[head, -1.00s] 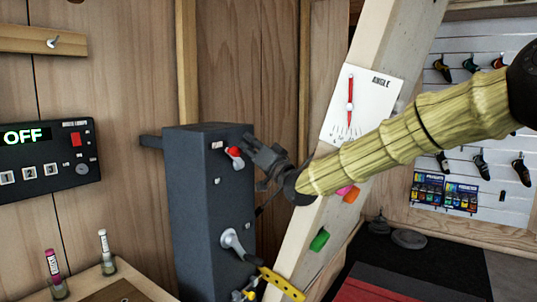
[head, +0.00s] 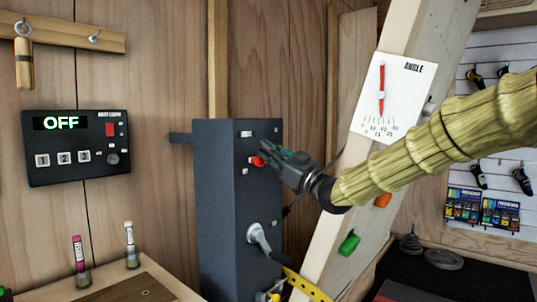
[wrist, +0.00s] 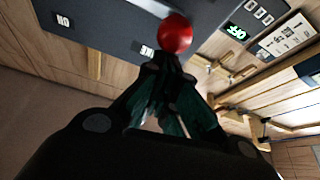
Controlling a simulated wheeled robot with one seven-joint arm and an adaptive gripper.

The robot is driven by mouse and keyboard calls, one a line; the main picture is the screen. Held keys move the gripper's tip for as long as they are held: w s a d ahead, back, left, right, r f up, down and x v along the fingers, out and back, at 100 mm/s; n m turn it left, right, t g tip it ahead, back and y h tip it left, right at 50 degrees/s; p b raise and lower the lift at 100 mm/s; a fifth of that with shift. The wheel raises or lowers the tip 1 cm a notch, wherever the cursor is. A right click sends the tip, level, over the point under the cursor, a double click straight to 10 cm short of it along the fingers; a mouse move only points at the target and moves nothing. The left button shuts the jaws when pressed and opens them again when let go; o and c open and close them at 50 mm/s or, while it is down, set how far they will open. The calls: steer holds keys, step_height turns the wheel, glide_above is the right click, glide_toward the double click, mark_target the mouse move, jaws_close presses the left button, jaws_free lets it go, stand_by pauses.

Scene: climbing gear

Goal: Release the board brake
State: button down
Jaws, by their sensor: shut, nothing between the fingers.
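The brake lever's red knob (head: 257,161) stands out from the front of the dark grey box (head: 222,220). It lies between two small pale labels, closer to the lower one. My gripper (head: 266,151) is shut and empty, with its fingertips right at the knob. In the wrist view the red knob (wrist: 175,34) sits just beyond the closed fingertips (wrist: 166,62). I cannot tell whether they touch. The lever's shaft is mostly hidden by my fingers.
The slanted wooden board (head: 400,120) carries an angle gauge (head: 393,98), right of my gripper. A wall panel (head: 75,147) reading OFF is at left.

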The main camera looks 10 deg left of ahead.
steer(key=shift+f+n, duration=0.15)
steer(key=shift+n, duration=0.15)
stand_by(0.4)
steer(key=s+d, duration=0.4)
steer(key=d, duration=0.4)
steer(key=shift+s+d+f, duration=0.15)
steer(key=shift+s, duration=0.15)
steer(key=shift+f, duration=0.1)
